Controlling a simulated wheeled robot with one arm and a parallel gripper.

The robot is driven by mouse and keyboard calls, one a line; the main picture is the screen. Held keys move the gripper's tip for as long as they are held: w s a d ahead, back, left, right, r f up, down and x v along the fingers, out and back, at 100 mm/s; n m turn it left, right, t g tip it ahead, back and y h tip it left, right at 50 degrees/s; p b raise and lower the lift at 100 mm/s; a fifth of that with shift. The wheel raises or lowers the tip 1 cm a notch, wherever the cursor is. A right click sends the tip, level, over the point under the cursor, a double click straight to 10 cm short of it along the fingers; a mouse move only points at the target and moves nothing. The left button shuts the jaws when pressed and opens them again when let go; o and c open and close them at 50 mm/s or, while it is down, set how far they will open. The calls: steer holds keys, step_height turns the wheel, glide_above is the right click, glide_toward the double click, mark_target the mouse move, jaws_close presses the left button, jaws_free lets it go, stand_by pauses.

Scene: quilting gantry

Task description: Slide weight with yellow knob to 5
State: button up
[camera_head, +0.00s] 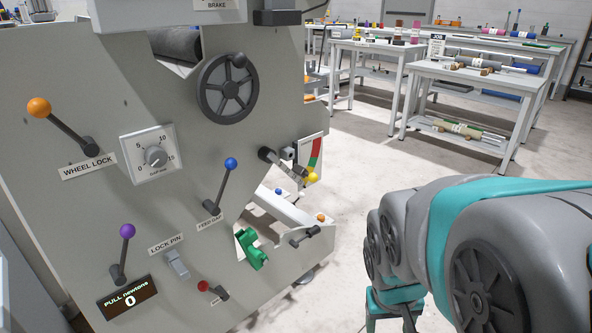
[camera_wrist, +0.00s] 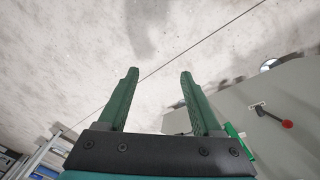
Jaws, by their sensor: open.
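A small yellow knob (camera_head: 312,177) shows in the head view at the right edge of the grey machine panel. It is at the end of a dark and metal bar assembly (camera_head: 283,162), just below a plate with red and green bands (camera_head: 315,153). No number 5 is readable on that plate, and I cannot tell where the weight stands along its bar. My gripper (camera_wrist: 159,72) shows in the wrist view, open and empty, its two green fingers apart over bare floor. It is away from the yellow knob, which the wrist view does not show.
The panel (camera_head: 120,215) carries an orange-knob lever (camera_head: 39,108), a blue-knob lever (camera_head: 231,163), a purple-knob lever (camera_head: 127,231), a handwheel (camera_head: 226,89) and a green part (camera_head: 250,249). A red-knob lever (camera_wrist: 287,124) shows in the wrist view. Tables (camera_head: 480,80) stand behind; floor between is clear.

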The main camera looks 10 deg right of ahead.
mark_target(316, 180)
steer(key=w+d+r+n+t+h, duration=0.1)
steer(key=w+d+r+t, duration=0.35)
steer(key=w, duration=0.95)
steer(key=w+d+r+t+h, duration=0.2)
steer(key=w+d+t, duration=0.5)
steer(key=w, duration=0.7)
steer(key=w+a+n+t+y, duration=0.1)
steer(key=w+a+n+y, duration=0.1)
steer(key=w+a+y, duration=0.2)
steer(key=w+a+n+y, duration=0.3)
steer(key=w+a+y, duration=0.2)
steer(key=w+a, duration=0.1)
steer(key=w+a+f+n+t+y, duration=0.1)
steer(key=w+a+n+y, duration=0.2)
steer(key=w+a+y, duration=0.2)
steer(key=shift+w+a+t, duration=0.2)
steer(key=shift+a+t, duration=0.15)
steer(key=shift+a, duration=0.85)
steer(key=shift+c, duration=0.4)
jaws_close()
